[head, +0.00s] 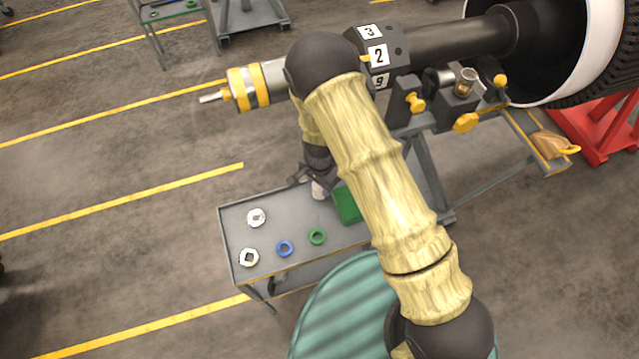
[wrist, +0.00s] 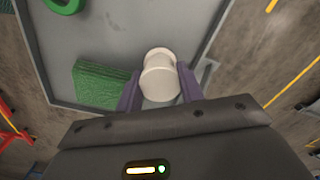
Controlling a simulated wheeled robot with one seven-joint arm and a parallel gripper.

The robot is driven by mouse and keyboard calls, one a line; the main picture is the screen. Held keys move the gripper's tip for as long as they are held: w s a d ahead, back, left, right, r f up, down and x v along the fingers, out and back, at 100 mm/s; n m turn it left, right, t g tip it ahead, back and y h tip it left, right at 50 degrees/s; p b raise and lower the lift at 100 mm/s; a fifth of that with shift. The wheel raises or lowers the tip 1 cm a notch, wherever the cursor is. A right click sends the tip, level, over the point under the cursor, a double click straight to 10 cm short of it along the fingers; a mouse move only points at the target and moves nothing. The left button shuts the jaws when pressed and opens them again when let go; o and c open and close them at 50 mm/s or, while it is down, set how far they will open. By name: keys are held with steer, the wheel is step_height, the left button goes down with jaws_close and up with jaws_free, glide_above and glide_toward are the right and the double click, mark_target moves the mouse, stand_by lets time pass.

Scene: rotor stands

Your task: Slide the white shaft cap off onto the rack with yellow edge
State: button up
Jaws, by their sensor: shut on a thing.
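My gripper (head: 318,180) is shut on the white shaft cap (wrist: 158,78), which sits between its two dark purple fingers in the wrist view. In the head view the cap (head: 319,190) shows as a small white piece below the gripper, partly hidden by it. Both are over the right part of a grey cart top (head: 280,205); I cannot tell whether the cap touches it. A grey rack with yellow edges (head: 522,128) juts from the rotor stand at the right, with a tan piece on it.
White nuts (head: 256,218), a blue ring (head: 285,248) and a green ring (head: 317,237) lie on the cart top. A green block (wrist: 100,84) is close left of the cap in the wrist view. The shaft (head: 450,40) and stand fill the upper right.

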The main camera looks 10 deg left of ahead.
steer(key=o, duration=0.9)
step_height(320, 180, up, 8)
steer(key=p, duration=0.6)
steer(key=shift+f, duration=0.25)
steer(key=shift+r+p, duration=0.3)
steer(key=shift+p, duration=0.1)
